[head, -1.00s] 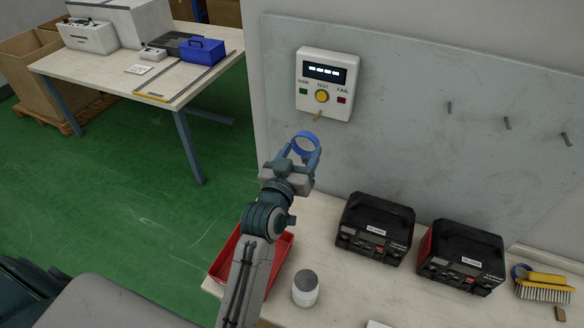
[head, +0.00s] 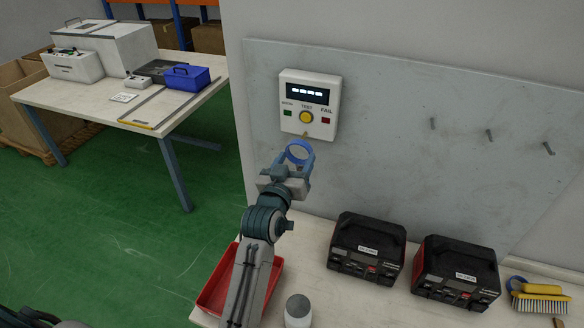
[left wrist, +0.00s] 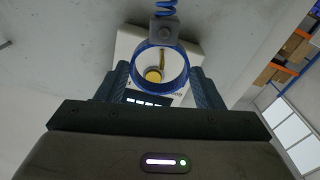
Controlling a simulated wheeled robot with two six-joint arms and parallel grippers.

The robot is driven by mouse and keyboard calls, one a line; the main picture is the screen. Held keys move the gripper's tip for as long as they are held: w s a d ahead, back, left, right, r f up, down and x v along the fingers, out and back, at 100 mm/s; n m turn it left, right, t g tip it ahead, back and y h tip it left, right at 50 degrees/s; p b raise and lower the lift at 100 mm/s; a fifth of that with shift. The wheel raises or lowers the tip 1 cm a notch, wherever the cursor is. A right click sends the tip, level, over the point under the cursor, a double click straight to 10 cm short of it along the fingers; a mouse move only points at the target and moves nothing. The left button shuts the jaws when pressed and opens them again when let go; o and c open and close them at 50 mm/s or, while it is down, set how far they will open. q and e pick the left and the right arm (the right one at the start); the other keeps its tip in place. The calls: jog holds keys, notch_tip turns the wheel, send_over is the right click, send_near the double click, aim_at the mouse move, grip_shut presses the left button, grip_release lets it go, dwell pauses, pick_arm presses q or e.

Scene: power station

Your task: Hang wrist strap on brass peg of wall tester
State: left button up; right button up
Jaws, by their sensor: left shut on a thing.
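The wall tester (head: 309,103) is a white box with a lit display, a yellow TEST button and green and red squares. Its small brass peg (head: 305,134) sticks out below the button. My left gripper (head: 298,160) is shut on the blue wrist strap (head: 289,149) and holds it as an open ring just below the peg. In the left wrist view the strap (left wrist: 134,70) stands between the fingers, with a grey block and a coiled blue cord (left wrist: 165,8) above it. The peg (left wrist: 162,56) shows through the ring; whether it passes through it, I cannot tell. My right gripper is out of view.
The tester hangs on a grey wall panel (head: 390,80) with several dark hooks at right. On the bench below are a red tray (head: 213,290), a white-grey jar (head: 298,312), two black cases (head: 367,245) (head: 457,270) and a brush (head: 538,290).

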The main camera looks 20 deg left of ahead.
aim_at(299, 162)
pick_arm(q)
jog(key=shift+w+f+b, duration=0.2)
jog(key=shift+w+b, duration=0.6)
jog(key=shift+w, duration=1.05)
jog(key=shift+w+f, duration=0.35)
jog(key=shift+w, duration=0.3)
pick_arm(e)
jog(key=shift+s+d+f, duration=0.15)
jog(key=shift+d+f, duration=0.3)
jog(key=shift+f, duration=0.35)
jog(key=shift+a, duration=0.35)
